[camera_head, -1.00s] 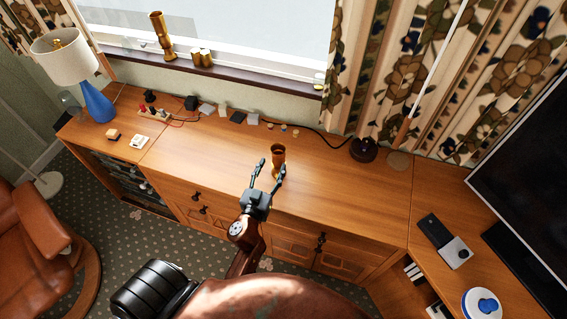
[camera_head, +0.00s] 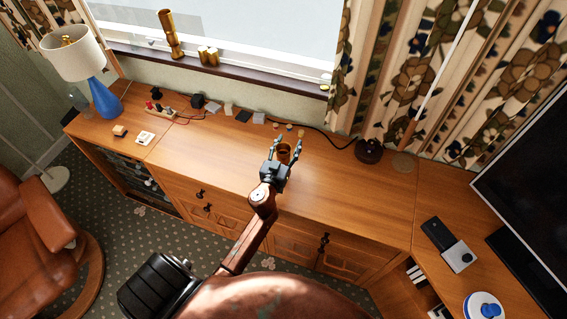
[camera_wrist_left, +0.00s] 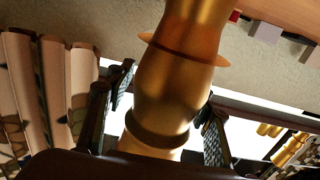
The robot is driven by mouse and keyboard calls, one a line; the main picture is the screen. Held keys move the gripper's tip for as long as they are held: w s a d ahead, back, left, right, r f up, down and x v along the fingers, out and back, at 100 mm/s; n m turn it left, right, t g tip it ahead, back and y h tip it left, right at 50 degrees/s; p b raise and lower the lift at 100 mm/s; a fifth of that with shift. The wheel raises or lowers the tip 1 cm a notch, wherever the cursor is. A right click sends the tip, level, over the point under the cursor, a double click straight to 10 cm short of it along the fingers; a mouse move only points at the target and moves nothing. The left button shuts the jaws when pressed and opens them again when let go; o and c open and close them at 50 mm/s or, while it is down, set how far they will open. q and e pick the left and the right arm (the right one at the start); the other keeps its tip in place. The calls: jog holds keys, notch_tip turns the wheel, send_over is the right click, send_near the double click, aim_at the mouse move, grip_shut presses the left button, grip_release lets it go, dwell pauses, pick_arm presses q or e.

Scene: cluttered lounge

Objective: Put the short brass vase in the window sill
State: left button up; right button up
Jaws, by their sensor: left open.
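The short brass vase (camera_head: 284,154) stands on the wooden sideboard, near the middle of the head view. My left gripper (camera_head: 287,143) is open, with a finger on either side of the vase. In the left wrist view the vase (camera_wrist_left: 172,85) fills the centre between the two spread fingers, and a gap shows beside at least part of it. Whether either finger touches it I cannot tell. The vase's lower part is hidden by the gripper in the head view. The dark window sill (camera_head: 262,79) runs behind the sideboard. My right gripper is not in view.
A tall brass vase (camera_head: 168,32) and small brass pieces (camera_head: 208,56) stand on the sill's left part; its right part is mostly clear. Small items and a cable lie along the sideboard's back. A blue lamp (camera_head: 104,98) stands left, a dark round object (camera_head: 369,150) right.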

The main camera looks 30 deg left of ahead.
pick_arm(q)
grip_shut()
dwell(0.6)
dwell(0.4)
jog(key=shift+r, duration=0.1)
dwell(0.3)
